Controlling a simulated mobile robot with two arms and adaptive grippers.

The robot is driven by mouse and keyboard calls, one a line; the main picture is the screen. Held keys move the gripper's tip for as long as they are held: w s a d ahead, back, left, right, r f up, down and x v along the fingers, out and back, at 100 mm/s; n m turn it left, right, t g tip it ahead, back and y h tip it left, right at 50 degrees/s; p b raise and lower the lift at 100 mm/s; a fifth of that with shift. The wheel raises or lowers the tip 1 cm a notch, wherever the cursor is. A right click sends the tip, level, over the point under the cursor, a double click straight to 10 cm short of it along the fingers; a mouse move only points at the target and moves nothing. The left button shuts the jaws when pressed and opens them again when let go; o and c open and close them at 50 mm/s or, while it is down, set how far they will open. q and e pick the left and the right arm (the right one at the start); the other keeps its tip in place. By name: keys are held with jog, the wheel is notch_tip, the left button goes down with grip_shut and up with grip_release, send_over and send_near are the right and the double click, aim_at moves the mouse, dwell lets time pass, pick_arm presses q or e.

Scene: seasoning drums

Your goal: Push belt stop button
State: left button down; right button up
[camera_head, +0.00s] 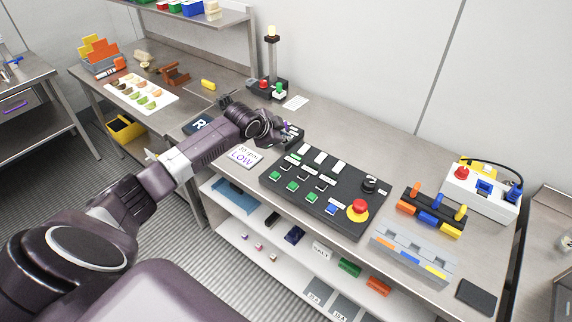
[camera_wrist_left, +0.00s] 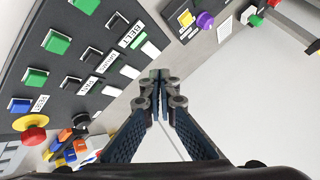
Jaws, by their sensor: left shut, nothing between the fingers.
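The black control panel (camera_head: 325,228) lies on the bench. Its BELT label (camera_wrist_left: 130,33) is in the left wrist view. Beside that label is a black button (camera_wrist_left: 116,21), and a green button (camera_wrist_left: 83,5) lies farther along the same row at the top edge. My left gripper (camera_head: 292,132) is near the panel's back-left corner in the head view. In the left wrist view its fingertips (camera_wrist_left: 160,76) are together and empty, beside the panel's white plates and apart from the black button. Whether the fingers touch anything is not clear. The right gripper is not in view.
A red mushroom button (camera_head: 359,207) stands at the panel's right front. Coloured switch blocks (camera_head: 431,211) and a white box (camera_head: 480,190) stand farther right. A LOW card (camera_head: 243,156) lies left of the panel. A wall runs behind the bench.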

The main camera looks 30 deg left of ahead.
pick_arm(q)
jog(key=shift+f, duration=0.1)
jog(key=b, duration=0.7)
send_over(285, 165)
notch_tip(285, 165, down, 7)
jog(key=shift+d+r, duration=0.1)
jog(key=shift+r, duration=0.1)
jog(key=shift+f+b, duration=0.3)
jog(key=shift+f, duration=0.8)
jog(key=shift+f, duration=0.35)
jog(key=shift+s+f, duration=0.1)
jog(key=shift+f, duration=0.45)
dwell(0.5)
dwell(0.4)
jog(key=shift+r+p, duration=0.7)
jog(key=shift+r, duration=0.25)
